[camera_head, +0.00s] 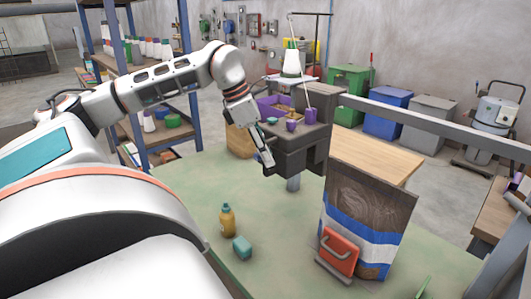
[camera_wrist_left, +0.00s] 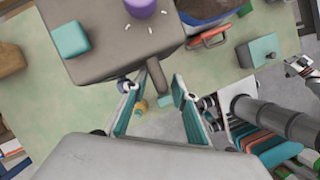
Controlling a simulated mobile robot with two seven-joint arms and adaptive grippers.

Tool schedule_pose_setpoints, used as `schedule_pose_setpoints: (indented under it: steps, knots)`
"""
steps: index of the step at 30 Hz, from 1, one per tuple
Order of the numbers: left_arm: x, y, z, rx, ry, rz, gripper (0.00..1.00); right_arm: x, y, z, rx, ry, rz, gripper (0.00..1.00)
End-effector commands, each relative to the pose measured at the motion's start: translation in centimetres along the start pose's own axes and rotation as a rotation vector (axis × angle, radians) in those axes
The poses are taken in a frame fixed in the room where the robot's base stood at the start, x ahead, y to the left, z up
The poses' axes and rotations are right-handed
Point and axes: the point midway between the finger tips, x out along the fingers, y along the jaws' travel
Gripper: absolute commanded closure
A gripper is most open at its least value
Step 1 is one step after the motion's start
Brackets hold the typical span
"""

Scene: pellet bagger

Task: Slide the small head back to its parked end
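A dark machine block (camera_head: 301,152) stands on a post at the green table's far edge, with purple and teal items on top. It also shows in the left wrist view (camera_wrist_left: 112,52). A short grey-brown lug (camera_wrist_left: 157,76) projects from its edge. I cannot tell for sure which part is the small head. My left gripper (camera_head: 268,160) points down beside the block's near left side. In the left wrist view its fingers (camera_wrist_left: 154,108) are spread, with the lug's end near the gap between them; contact is unclear. My right gripper seems to show small at the right edge there (camera_wrist_left: 302,66).
A blue-framed shelf (camera_head: 120,55) stands behind my left arm.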

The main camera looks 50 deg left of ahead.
Motion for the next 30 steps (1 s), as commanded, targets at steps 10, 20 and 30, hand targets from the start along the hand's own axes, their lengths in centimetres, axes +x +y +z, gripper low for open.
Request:
schedule_pose_setpoints:
  steps: [10, 20, 30]
  knots:
    - [-2.4, 0.0, 0.0, -0.003, 0.000, -0.001, 0.72, 0.0, 0.1, 0.1, -0.002, -0.003, 0.000, 0.82]
    - [-9.0, 0.1, 0.0, -0.001, 0.000, 0.000, 0.72, 0.0, 0.0, 0.1, -0.001, -0.001, 0.000, 0.82]
    - [-11.8, 0.0, 0.0, -0.001, 0.001, -0.001, 0.72, 0.0, 0.0, 0.1, 0.000, -0.001, 0.000, 0.82]
